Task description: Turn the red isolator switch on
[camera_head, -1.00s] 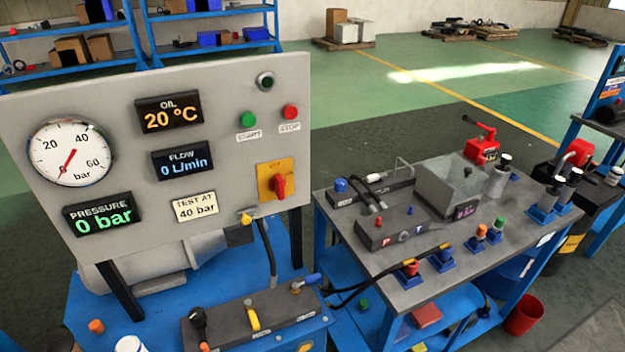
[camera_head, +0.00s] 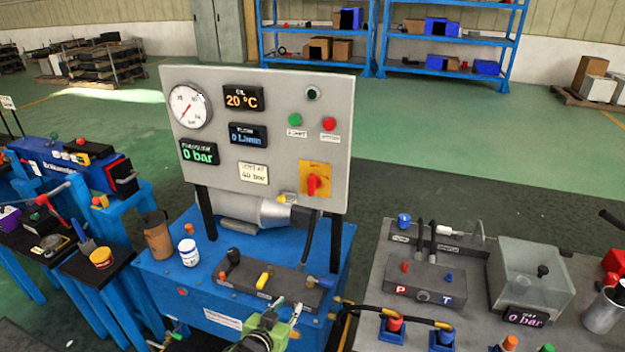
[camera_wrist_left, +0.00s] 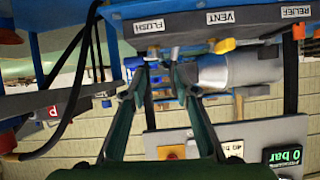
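The red isolator switch (camera_head: 313,184) is a red knob on a yellow plate (camera_head: 322,169), at the lower right of the grey gauge panel (camera_head: 230,92). In the head view its knob stands roughly upright. In the left wrist view the picture is upside down, and the yellow plate (camera_wrist_left: 166,153) shows partly at the bottom. My left gripper (camera_head: 284,312) is low at the front edge of the blue bench, below and apart from the switch. My right gripper is out of view.
A valve block (camera_head: 262,280) with several levers lies on the blue bench (camera_head: 160,264) under the panel. Black hoses (camera_head: 365,309) run to the grey bench (camera_head: 372,270) at the right. A white jar (camera_head: 189,254) stands at the left. The space before the panel is free.

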